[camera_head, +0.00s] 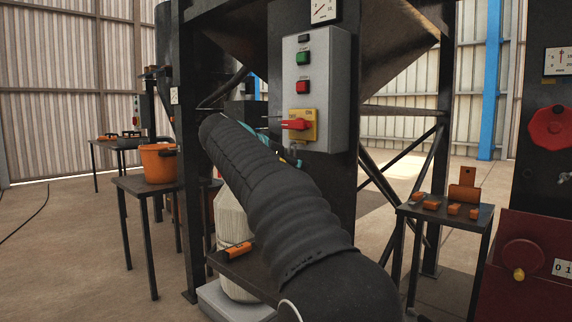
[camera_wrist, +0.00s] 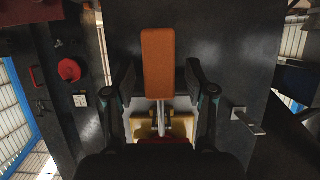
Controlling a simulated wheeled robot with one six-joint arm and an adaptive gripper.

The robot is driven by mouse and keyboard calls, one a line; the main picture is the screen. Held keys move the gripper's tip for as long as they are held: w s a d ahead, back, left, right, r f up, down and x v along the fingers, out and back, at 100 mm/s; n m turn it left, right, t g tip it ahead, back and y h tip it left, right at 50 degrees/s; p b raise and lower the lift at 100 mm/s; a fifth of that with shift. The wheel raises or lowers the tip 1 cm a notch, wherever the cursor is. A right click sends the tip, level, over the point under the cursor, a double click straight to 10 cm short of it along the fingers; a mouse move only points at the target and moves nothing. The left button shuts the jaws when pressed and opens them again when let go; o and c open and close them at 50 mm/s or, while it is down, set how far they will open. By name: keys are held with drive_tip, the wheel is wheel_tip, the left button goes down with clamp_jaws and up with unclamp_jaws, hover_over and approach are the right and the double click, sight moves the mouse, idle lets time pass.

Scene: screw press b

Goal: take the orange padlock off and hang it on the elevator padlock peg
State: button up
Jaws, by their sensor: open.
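The orange padlock (camera_wrist: 161,62) is in the middle of the wrist view, with its shackle (camera_wrist: 161,118) at the yellow switch plate. My gripper (camera_wrist: 159,78) is open, with one finger on each side of the padlock and a gap to both. In the head view, the yellow plate with its red switch handle (camera_head: 298,124) is on the grey control box (camera_head: 318,85). My arm hides most of my gripper and the padlock there. A metal peg-like piece (camera_wrist: 248,121) sticks out of the dark panel at right in the wrist view; I cannot tell if it is the elevator peg.
A small table (camera_head: 480,216) with several orange blocks stands at right, beside a dark machine with a red wheel (camera_head: 551,128). An orange bucket (camera_head: 158,163) stands on a table at left. A dark post stands behind the control box.

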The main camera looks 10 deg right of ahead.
clamp_jaws()
drive_tip(key=shift+r, duration=0.1)
idle(0.3)
drive_tip(key=shift+r, duration=0.1)
drive_tip(key=shift+r+p, duration=0.8)
drive_tip(key=shift+p, duration=0.05)
drive_tip(key=shift+s+a+b, duration=0.25)
drive_tip(key=shift+s+a, duration=0.2)
drive_tip(key=shift+a, duration=0.2)
drive_tip(key=shift+s+a+b, duration=0.2)
drive_tip(key=shift+s+a, duration=0.25)
drive_tip(key=shift+a, duration=0.15)
drive_tip(key=shift+s+a+b, duration=0.2)
drive_tip(key=shift+s+a, duration=0.3)
drive_tip(key=shift+a, duration=0.15)
drive_tip(key=shift+s+a+b, duration=0.15)
drive_tip(key=shift+s+a, duration=0.3)
drive_tip(key=shift+a, duration=0.2)
